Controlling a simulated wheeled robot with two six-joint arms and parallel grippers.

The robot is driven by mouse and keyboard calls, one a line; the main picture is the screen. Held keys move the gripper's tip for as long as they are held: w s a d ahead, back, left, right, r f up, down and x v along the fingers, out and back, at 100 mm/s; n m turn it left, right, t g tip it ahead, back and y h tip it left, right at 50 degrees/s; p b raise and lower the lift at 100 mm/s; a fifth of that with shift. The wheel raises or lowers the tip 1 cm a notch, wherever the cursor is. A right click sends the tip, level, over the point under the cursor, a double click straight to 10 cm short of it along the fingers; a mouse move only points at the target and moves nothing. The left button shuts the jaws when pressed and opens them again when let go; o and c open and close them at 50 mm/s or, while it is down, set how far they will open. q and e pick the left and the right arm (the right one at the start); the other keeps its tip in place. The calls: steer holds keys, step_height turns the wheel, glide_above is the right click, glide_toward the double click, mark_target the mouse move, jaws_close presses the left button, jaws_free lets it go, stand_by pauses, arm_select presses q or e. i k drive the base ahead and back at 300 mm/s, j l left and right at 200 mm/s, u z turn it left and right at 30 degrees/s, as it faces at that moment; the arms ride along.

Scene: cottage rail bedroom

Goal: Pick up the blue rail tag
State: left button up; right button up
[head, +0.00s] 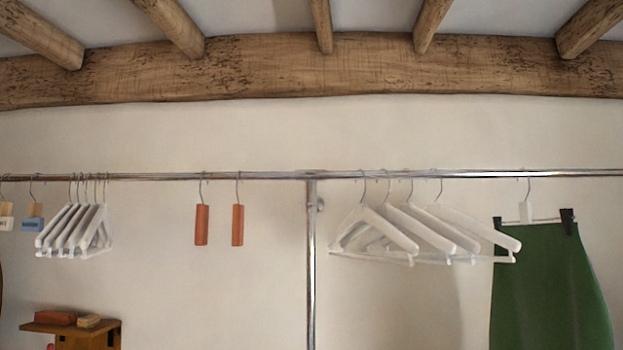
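A blue tag (32,224) hangs from the metal rail (250,176) near the left edge of the head view. It has a wire hook over the rail, a tan piece behind its upper part and small dark lettering too small to read. A similar white tag (6,223) hangs just left of it, partly cut off by the frame edge. Neither of my grippers shows in this view.
Several white hangers (75,230) hang close to the right of the blue tag. Two reddish-brown blocks (202,224) hang further right. More white hangers (420,232) and a green skirt (550,285) hang past the upright post (311,265). A wooden shelf (105,328) stands below left.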

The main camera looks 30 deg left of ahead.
mark_target(33, 223)
steer(key=u, duration=2.45)
steer(key=i+j+z, duration=0.2)
steer(key=i+j, duration=0.2)
steer(key=i+j+z, duration=0.15)
steer(key=i+j, duration=0.2)
steer(key=j, duration=0.15)
